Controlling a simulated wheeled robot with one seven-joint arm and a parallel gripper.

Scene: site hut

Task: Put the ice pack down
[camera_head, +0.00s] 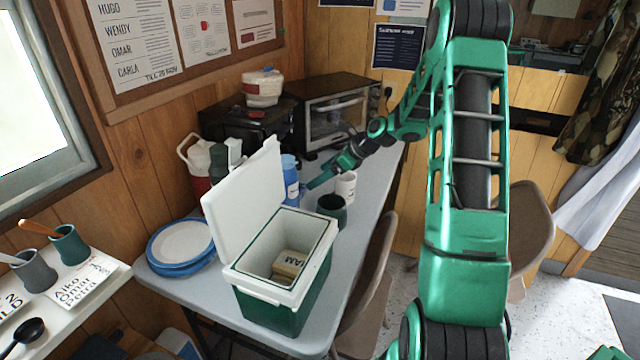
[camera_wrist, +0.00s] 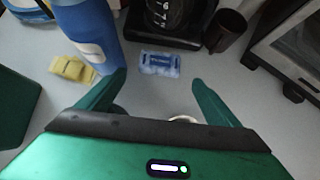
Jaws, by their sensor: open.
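The ice pack, a small blue block (camera_wrist: 160,64), lies flat on the table in the wrist view, in front of the coffee maker. My gripper (camera_wrist: 160,80) is open, with its two green fingers spread and nothing between them. The ice pack sits just beyond the fingertips, apart from them. In the head view my gripper (camera_head: 318,181) is above the table, beside the blue bottle (camera_head: 291,180). I cannot make out the ice pack in the head view.
A green cooler (camera_head: 270,306) stands open with a package labelled HAM (camera_head: 289,264) inside. A white mug (camera_head: 346,187) and dark green mug (camera_head: 332,209) stand close to my gripper. A yellow item (camera_wrist: 73,69) lies by the bottle. The coffee maker (camera_wrist: 185,40) and oven (camera_head: 338,110) stand behind.

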